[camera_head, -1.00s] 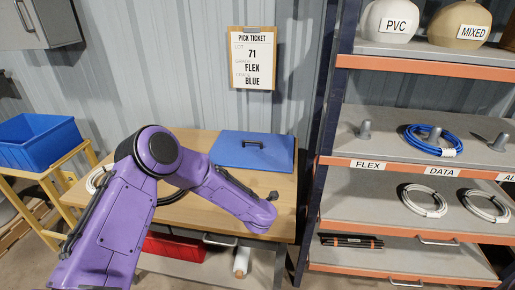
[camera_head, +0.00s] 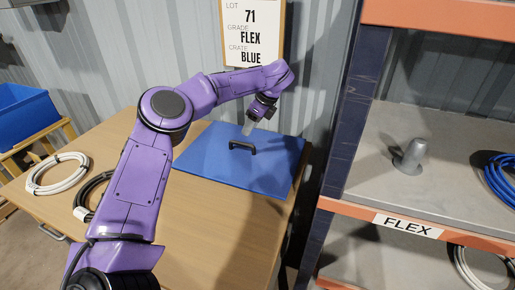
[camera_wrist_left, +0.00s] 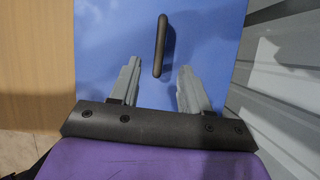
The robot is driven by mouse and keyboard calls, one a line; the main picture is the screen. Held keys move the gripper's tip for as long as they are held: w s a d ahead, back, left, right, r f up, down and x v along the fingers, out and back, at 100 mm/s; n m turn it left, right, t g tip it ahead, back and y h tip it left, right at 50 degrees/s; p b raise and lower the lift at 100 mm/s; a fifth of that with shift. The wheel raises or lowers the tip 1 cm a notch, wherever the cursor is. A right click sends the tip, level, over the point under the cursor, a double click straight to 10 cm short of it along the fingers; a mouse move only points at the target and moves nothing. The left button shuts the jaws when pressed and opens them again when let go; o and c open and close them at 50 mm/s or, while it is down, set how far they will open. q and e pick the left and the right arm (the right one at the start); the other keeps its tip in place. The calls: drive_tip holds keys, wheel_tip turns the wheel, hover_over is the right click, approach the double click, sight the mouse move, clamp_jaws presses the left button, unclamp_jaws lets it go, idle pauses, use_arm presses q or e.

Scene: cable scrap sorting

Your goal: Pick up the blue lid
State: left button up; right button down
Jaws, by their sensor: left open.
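The blue lid (camera_head: 262,170) lies flat on the wooden table, near its back right corner by the wall. Its black bar handle (camera_head: 243,147) stands up from the middle. My left gripper (camera_head: 248,127) is above the lid, close behind the handle in the head view. In the left wrist view the gripper (camera_wrist_left: 157,85) is open, with its two grey fingers apart over the blue lid (camera_wrist_left: 110,35). The black handle (camera_wrist_left: 160,45) shows between and just beyond the fingertips, lined up lengthwise with them. Nothing is held. My right gripper is not in view.
A white cable coil (camera_head: 57,173) and a black coil (camera_head: 92,195) lie on the table's left side. A shelf rack (camera_head: 350,130) stands close on the right, and the corrugated wall (camera_head: 160,50) is behind. A blue crate (camera_head: 25,115) is at far left.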

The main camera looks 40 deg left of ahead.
sight(242, 143)
use_arm(q)
drive_tip(key=shift+w+a+f+n, duration=0.1)
drive_tip(key=shift+w+a+n, duration=0.05)
drive_tip(key=shift+w+n, duration=0.15)
drive_tip(key=x, duration=0.3)
drive_tip(key=p+x, duration=0.1)
drive_tip(key=x, duration=0.2)
drive_tip(key=p+x, duration=0.1)
drive_tip(key=x, duration=0.2)
drive_tip(key=shift+s+f, duration=0.3)
drive_tip(key=shift+f, duration=0.1)
clamp_jaws()
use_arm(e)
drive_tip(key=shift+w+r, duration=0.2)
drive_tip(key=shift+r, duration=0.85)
